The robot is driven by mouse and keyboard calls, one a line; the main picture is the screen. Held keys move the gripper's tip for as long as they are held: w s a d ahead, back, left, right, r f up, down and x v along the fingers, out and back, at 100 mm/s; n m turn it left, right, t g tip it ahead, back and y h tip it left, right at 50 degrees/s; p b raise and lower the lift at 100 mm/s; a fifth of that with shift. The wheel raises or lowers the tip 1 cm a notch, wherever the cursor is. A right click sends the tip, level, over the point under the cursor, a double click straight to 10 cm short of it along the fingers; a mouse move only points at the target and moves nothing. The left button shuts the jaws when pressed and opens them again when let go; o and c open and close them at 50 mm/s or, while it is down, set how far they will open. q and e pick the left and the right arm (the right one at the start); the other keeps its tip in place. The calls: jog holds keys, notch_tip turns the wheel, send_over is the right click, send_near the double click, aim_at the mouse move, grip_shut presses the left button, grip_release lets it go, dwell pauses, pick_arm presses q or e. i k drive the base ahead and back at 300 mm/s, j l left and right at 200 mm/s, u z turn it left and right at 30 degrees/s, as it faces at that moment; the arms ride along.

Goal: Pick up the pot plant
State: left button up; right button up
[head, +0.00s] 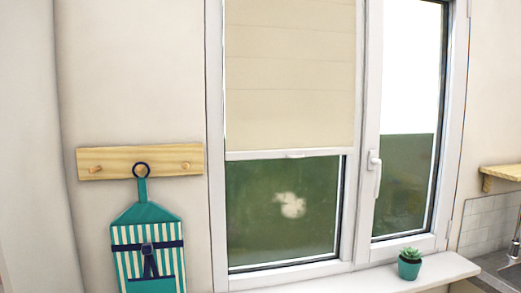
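The pot plant (409,264) is a small green succulent in a teal pot. It stands upright on the white window sill (350,284), toward the sill's right end, in the lower right of the head view. Neither of my grippers shows in the head view.
A window with a beige blind (290,75) and a white handle (374,174) rises behind the sill. A teal striped apron (148,245) hangs from a wooden peg rail (140,162) at left. A sink with a tap (515,248) and a wooden shelf (502,173) are at right.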

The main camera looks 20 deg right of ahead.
aim_at(409, 262)
jog(key=z, duration=1.55)
jog(key=i+l+z, duration=0.2)
jog(key=i+l, duration=0.2)
jog(key=i+l+z, duration=0.25)
jog(key=i, duration=0.35)
jog(key=i+l+z, duration=0.2)
jog(key=i, duration=0.3)
jog(key=l, duration=0.1)
